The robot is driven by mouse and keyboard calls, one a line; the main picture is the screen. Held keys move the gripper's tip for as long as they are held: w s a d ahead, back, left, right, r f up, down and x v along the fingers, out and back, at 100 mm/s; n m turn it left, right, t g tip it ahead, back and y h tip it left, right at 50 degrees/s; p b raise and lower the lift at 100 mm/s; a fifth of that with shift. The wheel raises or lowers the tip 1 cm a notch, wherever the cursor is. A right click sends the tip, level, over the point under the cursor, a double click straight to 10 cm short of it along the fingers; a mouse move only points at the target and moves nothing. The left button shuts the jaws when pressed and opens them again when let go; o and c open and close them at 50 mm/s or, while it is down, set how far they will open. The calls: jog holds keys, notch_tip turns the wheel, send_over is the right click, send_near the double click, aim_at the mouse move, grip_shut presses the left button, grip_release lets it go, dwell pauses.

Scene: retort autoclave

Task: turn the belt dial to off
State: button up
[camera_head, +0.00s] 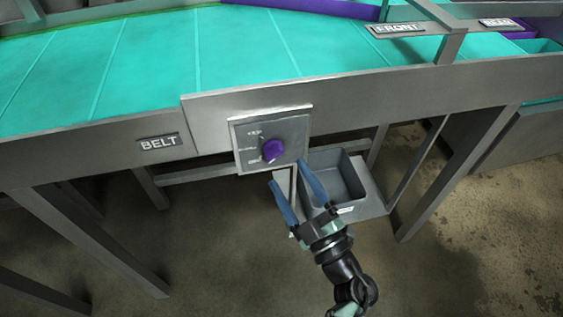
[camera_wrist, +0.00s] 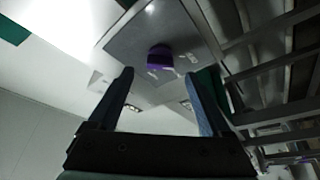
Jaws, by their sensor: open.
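The belt dial is a purple knob (camera_head: 273,150) on a grey square panel (camera_head: 290,128) on the front of the conveyor frame. Small markings lie to its left, too small to read. A BELT label (camera_head: 159,142) is on the frame to the left. My gripper (camera_head: 288,178) is open, with blue fingers spread, just below the knob and apart from it. In the wrist view the knob (camera_wrist: 160,56) shows beyond and between the two fingertips (camera_wrist: 160,72). Nothing is between the fingers.
A grey bin (camera_head: 334,176) stands on a low shelf behind and to the right of my gripper. Metal legs (camera_head: 470,165) and braces stand under the conveyor. The teal belt (camera_head: 220,50) lies above the panel. Floor in front is clear.

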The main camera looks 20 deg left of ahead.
jog(key=v, duration=0.7)
jog(key=shift+s+d, duration=0.2)
jog(key=shift+s, duration=0.1)
jog(key=shift+f, duration=0.15)
